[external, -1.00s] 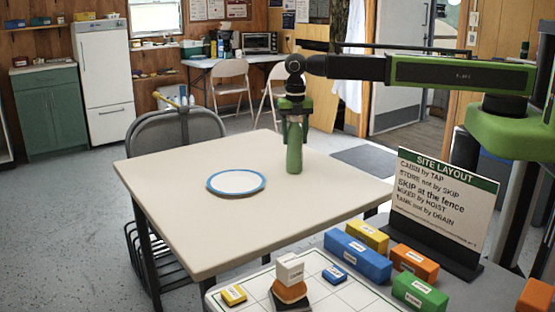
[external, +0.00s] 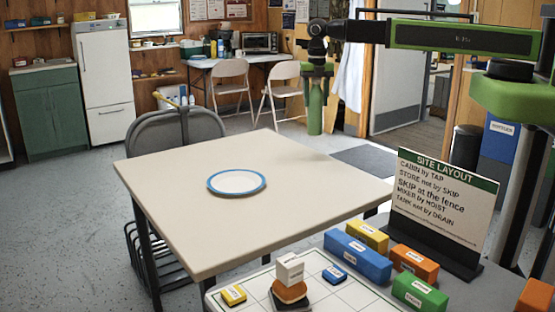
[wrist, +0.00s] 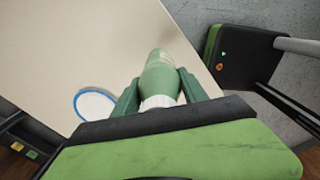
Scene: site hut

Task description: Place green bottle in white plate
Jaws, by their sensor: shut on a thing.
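The green bottle (external: 315,108) hangs upright from my gripper (external: 316,78), raised above the table's far right part. My gripper is shut on the bottle's upper part, and the fingers hide some of it. In the wrist view the bottle (wrist: 160,78) sits between the two green fingers of my gripper (wrist: 160,98). The white plate (external: 237,182) with a blue rim lies flat and empty on the table, to the left of and below the bottle. It also shows in the wrist view (wrist: 95,105), left of the bottle and partly hidden by my gripper.
The beige table (external: 290,190) is otherwise clear. A grey chair (external: 175,130) stands at its left side. In front are a gridded board (external: 345,300) with several coloured blocks and a site layout sign (external: 440,205). Folding chairs (external: 277,90) stand behind.

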